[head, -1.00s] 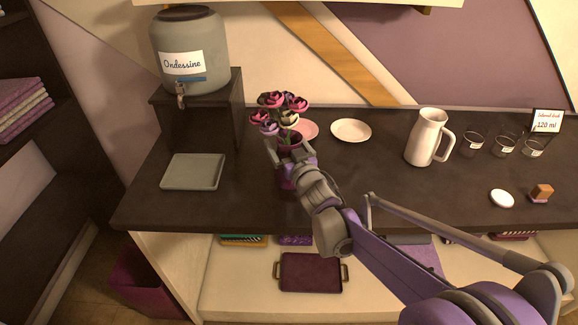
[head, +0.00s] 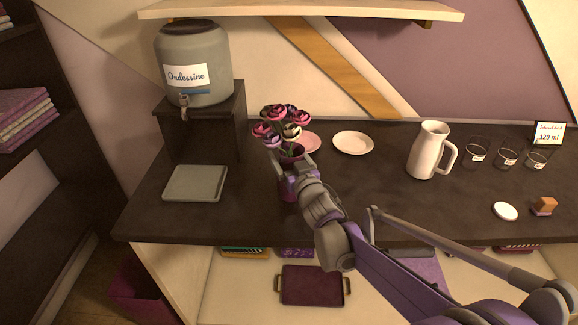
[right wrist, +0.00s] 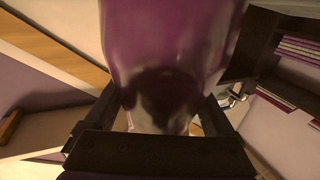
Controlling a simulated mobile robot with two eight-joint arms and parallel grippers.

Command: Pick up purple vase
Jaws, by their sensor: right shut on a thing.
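The purple vase (head: 288,191) stands upright at the dark counter, with pink, dark and pale flowers (head: 281,122) in it. My right gripper (head: 291,170) is shut on the vase, and its fingers and wrist hide much of the vase in the head view. In the right wrist view the glossy vase (right wrist: 170,60) fills the middle between the two fingers (right wrist: 168,112). I cannot tell whether the vase base touches the counter. My left gripper is not in view.
A grey tray (head: 195,183) lies to the left, below a dispenser (head: 193,65) on a dark stand. Pink (head: 309,142) and cream (head: 353,143) plates lie behind. A white pitcher (head: 427,152) and several glasses stand right. A shelf (head: 300,9) hangs above.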

